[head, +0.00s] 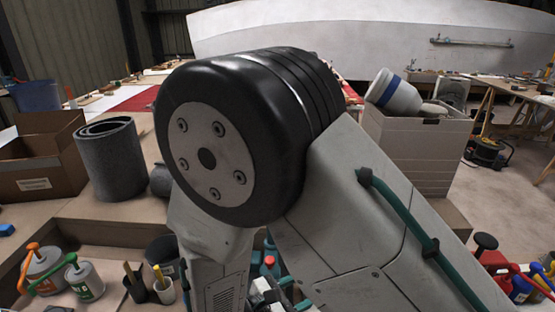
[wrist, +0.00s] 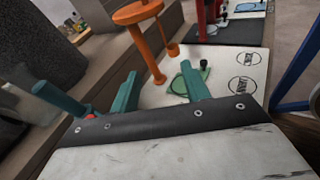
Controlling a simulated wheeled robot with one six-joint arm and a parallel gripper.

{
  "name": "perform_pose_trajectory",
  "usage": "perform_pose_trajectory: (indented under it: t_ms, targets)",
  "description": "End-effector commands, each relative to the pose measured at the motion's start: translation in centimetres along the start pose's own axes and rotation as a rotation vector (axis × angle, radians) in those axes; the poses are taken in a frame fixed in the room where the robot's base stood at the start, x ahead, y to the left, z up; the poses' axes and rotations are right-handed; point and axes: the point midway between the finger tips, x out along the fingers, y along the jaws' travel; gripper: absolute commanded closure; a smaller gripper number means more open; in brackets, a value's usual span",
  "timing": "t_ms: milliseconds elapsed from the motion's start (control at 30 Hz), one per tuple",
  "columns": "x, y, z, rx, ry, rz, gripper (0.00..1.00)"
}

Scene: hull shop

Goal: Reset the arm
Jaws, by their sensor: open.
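My gripper (wrist: 160,72) shows in the wrist view with two teal fingers standing apart on a black plate. Nothing is held between them. An orange handle-like part (wrist: 138,14) and a white surface with round printed labels (wrist: 228,72) lie beyond the fingers. A green loop-shaped part with a dark knob is just past the right finger; I cannot tell how far. In the head view my own arm fills the middle, bent at a big black joint, and hides much of the bench behind it. I cannot make out the gripper clearly there.
In the head view, a grey roll (head: 111,160) and cardboard box (head: 40,160) stand at left. Sprayers with orange (head: 42,270) and green (head: 82,278) handles sit below. A pale bin (head: 420,150) with a white-and-blue bottle (head: 395,93) stands right. Floor shows at far right.

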Motion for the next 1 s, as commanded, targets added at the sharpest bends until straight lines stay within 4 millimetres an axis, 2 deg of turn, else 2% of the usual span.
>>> perform_pose_trajectory:
  t_ms: [33, 100, 400, 700, 1000]
  targets:
    - [0.7, -0.8, 1.9, 0.055, 0.03, -0.084, 0.53]
    - [1.5, -2.2, 4.1, 0.131, 0.076, -0.204, 0.53]
    - [3.4, -8.3, 12.4, 0.497, 0.282, -0.696, 0.53]
    - [3.3, -13.2, 18.6, 0.904, 0.491, -1.084, 0.53]
    - [2.7, -16.8, 24.0, 1.346, 0.681, -1.329, 0.53]
